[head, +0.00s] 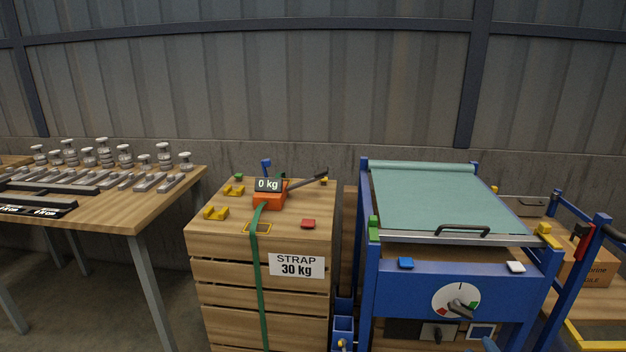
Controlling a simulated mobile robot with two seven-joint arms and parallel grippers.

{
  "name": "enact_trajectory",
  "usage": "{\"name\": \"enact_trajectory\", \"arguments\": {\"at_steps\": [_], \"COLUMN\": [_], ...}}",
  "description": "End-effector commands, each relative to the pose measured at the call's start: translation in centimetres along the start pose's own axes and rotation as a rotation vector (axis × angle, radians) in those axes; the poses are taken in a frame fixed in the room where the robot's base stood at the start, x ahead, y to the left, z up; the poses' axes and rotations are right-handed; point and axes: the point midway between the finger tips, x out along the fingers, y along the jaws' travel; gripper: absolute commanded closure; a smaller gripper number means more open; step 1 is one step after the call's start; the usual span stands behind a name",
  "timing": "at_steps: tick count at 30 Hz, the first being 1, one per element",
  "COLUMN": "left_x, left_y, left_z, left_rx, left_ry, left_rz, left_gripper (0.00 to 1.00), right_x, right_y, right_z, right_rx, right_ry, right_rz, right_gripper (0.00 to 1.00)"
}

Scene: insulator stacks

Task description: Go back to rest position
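Neither of my grippers shows in the head view, and I cannot see whether they hold anything. A wooden crate (220,286) stands in the middle with a green strap (260,290) running down its front. An orange ratchet device (268,202) with a dark handle (308,180) sits on its top, and its display reads 0 kg. A sign (296,265) on the crate front reads STRAP 30 kg.
At left, a wooden table (150,205) bears several grey insulators (102,148) and metal bars. At right stands a blue frame (400,290) with a teal sheet (430,200), a handle (462,230) and a dial (446,298). A cardboard box (597,274) is at far right.

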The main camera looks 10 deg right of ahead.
Motion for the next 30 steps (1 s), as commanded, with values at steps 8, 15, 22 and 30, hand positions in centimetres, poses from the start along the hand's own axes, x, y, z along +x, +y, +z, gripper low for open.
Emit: {"name": "enact_trajectory", "arguments": {"at_steps": [8,15,22,30], "left_x": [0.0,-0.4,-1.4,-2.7], "left_y": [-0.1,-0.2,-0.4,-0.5], "left_z": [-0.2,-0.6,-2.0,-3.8], "left_rx": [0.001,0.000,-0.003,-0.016], "left_ry": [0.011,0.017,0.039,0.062], "left_rz": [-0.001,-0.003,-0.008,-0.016], "left_gripper": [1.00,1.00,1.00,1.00], "right_x": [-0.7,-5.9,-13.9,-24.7], "right_y": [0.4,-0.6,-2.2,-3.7], "right_z": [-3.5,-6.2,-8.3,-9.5], "right_rx": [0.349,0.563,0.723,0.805], "right_ry": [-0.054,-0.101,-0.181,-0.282], "right_rz": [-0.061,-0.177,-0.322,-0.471], "right_gripper": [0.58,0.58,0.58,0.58]}}
